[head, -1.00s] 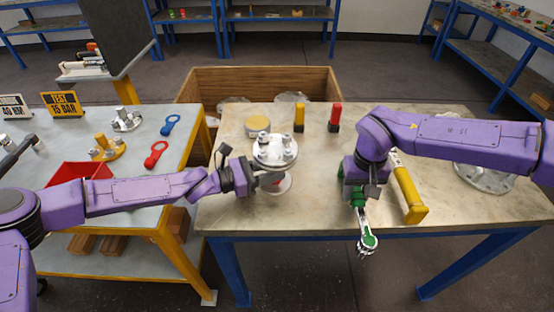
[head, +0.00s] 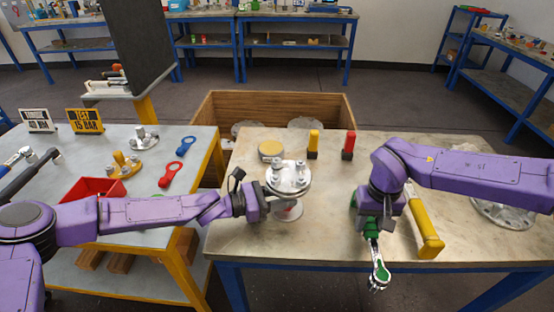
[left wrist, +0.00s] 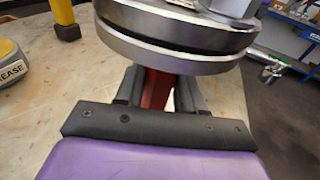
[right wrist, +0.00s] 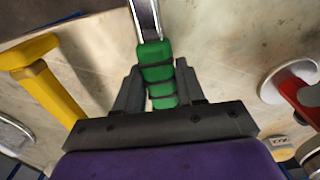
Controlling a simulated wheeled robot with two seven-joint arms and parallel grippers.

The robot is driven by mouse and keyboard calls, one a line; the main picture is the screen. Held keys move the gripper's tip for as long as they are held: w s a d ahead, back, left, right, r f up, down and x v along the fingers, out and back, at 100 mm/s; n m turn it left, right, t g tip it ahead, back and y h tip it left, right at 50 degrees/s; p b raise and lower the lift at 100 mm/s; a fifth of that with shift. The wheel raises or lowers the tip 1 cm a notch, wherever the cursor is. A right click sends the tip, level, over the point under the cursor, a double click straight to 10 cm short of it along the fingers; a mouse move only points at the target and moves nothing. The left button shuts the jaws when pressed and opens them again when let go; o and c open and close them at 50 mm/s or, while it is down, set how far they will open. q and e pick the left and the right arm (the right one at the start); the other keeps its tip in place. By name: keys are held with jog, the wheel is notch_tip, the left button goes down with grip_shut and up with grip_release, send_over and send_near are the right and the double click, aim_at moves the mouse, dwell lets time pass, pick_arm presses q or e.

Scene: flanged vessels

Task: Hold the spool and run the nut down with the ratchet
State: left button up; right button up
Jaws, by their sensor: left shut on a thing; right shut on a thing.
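The spool (head: 287,180) stands upright on the table, a silver flanged piece with bolts and nuts on its top flange. My left gripper (head: 262,206) is shut on its neck below the flange. In the left wrist view the fingers (left wrist: 160,92) close around a red part of the neck under the steel flange (left wrist: 175,45). The ratchet (head: 378,272) has a green handle and a silver head that points toward the front table edge. My right gripper (head: 368,212) is shut on its green handle (right wrist: 157,75). The ratchet is to the right of the spool, apart from it.
A yellow-handled tool (head: 424,222) lies right of my right gripper. A grease tin (head: 271,148), a yellow marker (head: 313,144) and a red marker (head: 348,145) stand at the back. A flange (head: 503,211) lies at the right. The left bench holds a red tray (head: 92,190).

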jog(key=shift+r, duration=0.1)
jog(key=w+a+r+m, duration=0.4)
jog(key=a+r+m, duration=0.2)
jog(key=a+r, duration=0.15)
jog(key=w+a+r+m, duration=0.4)
jog(key=a+r+m, duration=0.2)
jog(key=a+r, duration=0.15)
jog(key=w+d+r+m, duration=0.3)
jog(key=d+r+m, duration=0.2)
jog(key=m, duration=0.1)
jog(key=shift+s+f, duration=0.1)
jog(key=shift+f, duration=2.05)
jog(key=shift+f, duration=0.15)
